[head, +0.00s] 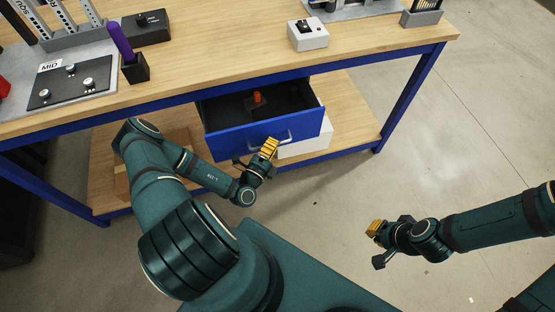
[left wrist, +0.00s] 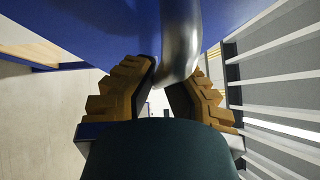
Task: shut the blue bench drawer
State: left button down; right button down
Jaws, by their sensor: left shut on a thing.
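The blue bench drawer (head: 235,141) hangs under the bench top and is pulled well out, with its dark inside showing. An orange-red object (head: 258,98) lies inside it. The drawer's metal handle (head: 284,138) is on its front. My left gripper (head: 268,148) is at the handle, its yellow fingers shut on it. In the left wrist view the fingers press on both sides of the grey handle bar (left wrist: 178,40), with the blue drawer front (left wrist: 95,30) behind. My right gripper (head: 376,243) is over the floor at the right, away from the drawer; its finger gap is too small to tell.
The wooden bench top (head: 220,70) carries a MID panel (head: 72,84), a purple-handled tool (head: 120,42) in a black holder and a white box (head: 308,35). A white box (head: 308,147) sits on the lower shelf (head: 350,120) beside the drawer. The floor at the right is clear.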

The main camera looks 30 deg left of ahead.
aim_at(261, 117)
pick_arm(q)
jog(key=w+a+b, duration=0.1)
jog(key=w+a, duration=0.2)
jog(key=a, duration=0.1)
jog(key=w+a+b, duration=0.1)
jog(key=w+a, duration=0.6)
jog(key=shift+w+a+b, duration=0.25)
jog(key=shift+a+b, duration=0.15)
jog(key=c, duration=1)
grip_release()
jog(key=shift+s, duration=0.1)
jog(key=s, duration=0.4)
jog(key=s+f, duration=0.1)
jog(key=s, duration=0.6)
jog(key=shift+s+d+f, duration=0.3)
jog(key=shift+s+d, duration=0.1)
